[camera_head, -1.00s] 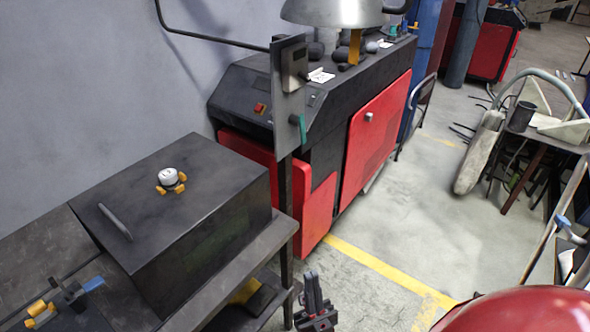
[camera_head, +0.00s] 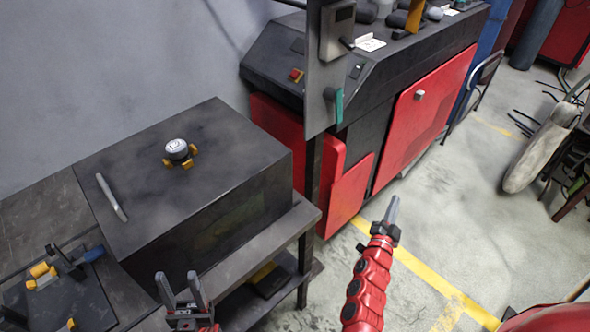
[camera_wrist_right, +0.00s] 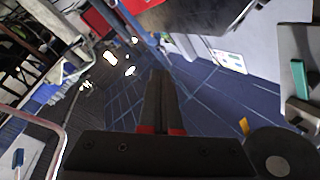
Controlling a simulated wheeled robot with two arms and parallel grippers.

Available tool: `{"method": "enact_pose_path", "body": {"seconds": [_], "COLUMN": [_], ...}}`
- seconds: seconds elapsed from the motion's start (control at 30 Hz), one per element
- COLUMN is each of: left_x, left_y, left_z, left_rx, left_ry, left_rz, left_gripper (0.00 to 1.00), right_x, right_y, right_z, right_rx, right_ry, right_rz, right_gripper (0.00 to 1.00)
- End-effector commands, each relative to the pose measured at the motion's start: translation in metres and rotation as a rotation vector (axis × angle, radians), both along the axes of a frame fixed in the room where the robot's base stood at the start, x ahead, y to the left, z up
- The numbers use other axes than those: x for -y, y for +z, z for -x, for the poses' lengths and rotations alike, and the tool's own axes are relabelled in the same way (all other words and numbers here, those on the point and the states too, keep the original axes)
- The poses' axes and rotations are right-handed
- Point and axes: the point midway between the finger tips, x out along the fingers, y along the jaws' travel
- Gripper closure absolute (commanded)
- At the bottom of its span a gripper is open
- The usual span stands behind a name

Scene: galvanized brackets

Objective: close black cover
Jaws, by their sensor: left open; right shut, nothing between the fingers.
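The black cover (camera_head: 180,160) is the flat dark top of a box-like unit on the bench at the left in the head view. It carries a grey bar handle (camera_head: 112,198) on its left side and a round white-topped fitting with yellow knobs (camera_head: 178,151). I see no clear gap under its edge. My left gripper (camera_head: 180,286) is open and empty, in front of the unit near the bench's front edge. My right gripper (camera_head: 392,209) is shut and empty over the floor, right of the bench, apart from the cover. Its closed fingers show in the right wrist view (camera_wrist_right: 158,90).
An upright grey panel with a switch box (camera_head: 337,32) stands just right of the unit. A red and black machine (camera_head: 410,115) is behind it. Yellow-handled clamps (camera_head: 42,270) lie at the bench's lower left. The floor (camera_head: 450,215) at right is open.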

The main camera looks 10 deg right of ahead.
Motion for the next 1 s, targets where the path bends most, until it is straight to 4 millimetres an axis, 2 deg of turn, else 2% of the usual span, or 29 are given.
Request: {"method": "enact_pose_path", "body": {"seconds": [0.03, 0.13, 0.23, 0.33, 0.43, 0.5, 0.57, 0.7, 0.83, 1.0], "left_x": [0.0, 0.0, 0.0, 0.0, 0.0, 0.0, 0.0, 0.0, 0.0, 0.0], "left_y": [-0.007, -0.014, -0.02, -0.026, -0.033, -0.037, -0.041, -0.048, -0.051, -0.051], "left_z": [0.0, 0.0, 0.0, 0.0, 0.0, 0.0, 0.0, 0.0, 0.0, 0.0], "left_rx": [0.0, 0.0, 0.0, 0.0, 0.0, 0.0, 0.0, 0.0, 0.0, 0.0], "left_ry": [0.0, 0.0, 0.0, 0.0, 0.0, 0.0, 0.0, 0.0, 0.0, 0.0], "left_rz": [0.0, 0.0, 0.0, 0.0, 0.0, 0.0, 0.0, 0.0, 0.0, 0.0], "left_gripper": [0.5, 0.5, 0.5, 0.5, 0.5, 0.5, 0.5, 0.5, 0.5, 0.5], "right_x": [0.006, -0.003, -0.023, -0.05, -0.081, -0.102, -0.12, -0.151, -0.168, -0.178], "right_y": [-0.021, -0.055, -0.071, -0.069, -0.05, -0.027, -0.006, 0.047, 0.077, 0.092], "right_z": [-0.014, -0.041, -0.068, -0.089, -0.104, -0.108, -0.105, -0.087, -0.064, -0.05], "right_rx": [-0.035, -0.107, -0.149, -0.172, -0.185, -0.191, -0.2, -0.221, -0.25, -0.272], "right_ry": [0.026, 0.125, 0.256, 0.414, 0.601, 0.745, 0.875, 1.151, 1.324, 1.413], "right_rz": [-0.1, -0.312, -0.505, -0.67, -0.801, -0.868, -0.908, -0.939, -0.922, -0.905], "right_gripper": [1.0, 1.0, 1.0, 1.0, 1.0, 1.0, 1.0, 1.0, 1.0, 1.0]}}
